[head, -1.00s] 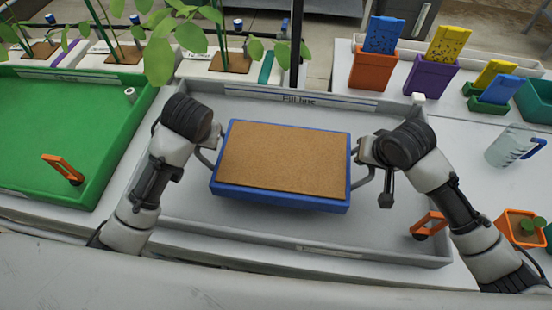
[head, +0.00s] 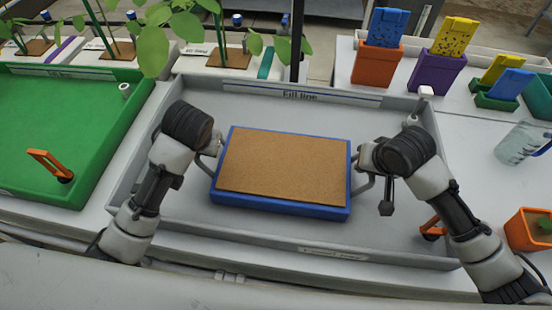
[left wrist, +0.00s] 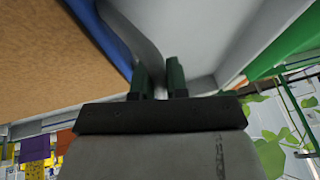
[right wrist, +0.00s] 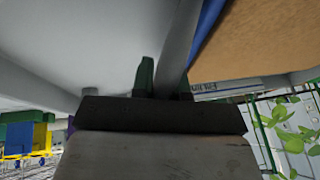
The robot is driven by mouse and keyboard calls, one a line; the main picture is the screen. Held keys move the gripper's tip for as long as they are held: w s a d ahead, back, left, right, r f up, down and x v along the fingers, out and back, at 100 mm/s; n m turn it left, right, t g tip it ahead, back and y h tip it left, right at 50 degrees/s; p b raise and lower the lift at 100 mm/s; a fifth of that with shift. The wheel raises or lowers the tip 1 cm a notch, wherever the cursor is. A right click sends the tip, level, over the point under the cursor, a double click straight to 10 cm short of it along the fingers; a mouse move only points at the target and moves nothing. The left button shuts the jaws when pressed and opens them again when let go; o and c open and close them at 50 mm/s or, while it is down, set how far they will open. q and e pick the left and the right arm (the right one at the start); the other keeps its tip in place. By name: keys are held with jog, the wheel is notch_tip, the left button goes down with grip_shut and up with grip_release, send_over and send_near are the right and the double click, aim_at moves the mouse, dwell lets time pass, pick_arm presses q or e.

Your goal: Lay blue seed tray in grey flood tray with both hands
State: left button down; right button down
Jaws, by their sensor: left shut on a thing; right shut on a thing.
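The blue seed tray (head: 282,205), filled with brown growing medium, is level inside the outline of the grey flood tray (head: 300,238). I cannot tell whether its underside touches the flood tray floor. My left gripper (head: 212,150) is shut on the grey handle at the seed tray's left end; the handle passes between the fingers in the left wrist view (left wrist: 158,82). My right gripper (head: 362,160) is shut on the handle at the right end, also between the fingers in the right wrist view (right wrist: 168,80).
A green flood tray (head: 60,130) with an orange lever (head: 50,165) stands at the left. Another orange lever (head: 433,228) is by the grey tray's front right. Potted plants line the back. Coloured boxes (head: 376,65) and a clear jug (head: 523,143) stand at the right.

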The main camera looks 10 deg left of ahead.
pick_arm(q)
jog(key=shift+a+f, duration=0.2)
jog(key=shift+f, duration=0.2)
pick_arm(e)
jog(key=shift+w+d+f, duration=0.1)
jog(key=shift+d+f, duration=0.05)
jog(key=shift+f, duration=0.25)
pick_arm(q)
jog(key=c, duration=1.4)
grip_release()
jog(key=shift+r, duration=0.2)
pick_arm(e)
jog(key=c, duration=1.4)
grip_release()
jog(key=shift+r, duration=0.15)
pick_arm(q)
jog(key=shift+o, duration=1.4)
jog(key=shift+d, duration=0.1)
pick_arm(e)
jog(key=shift+o, duration=1.4)
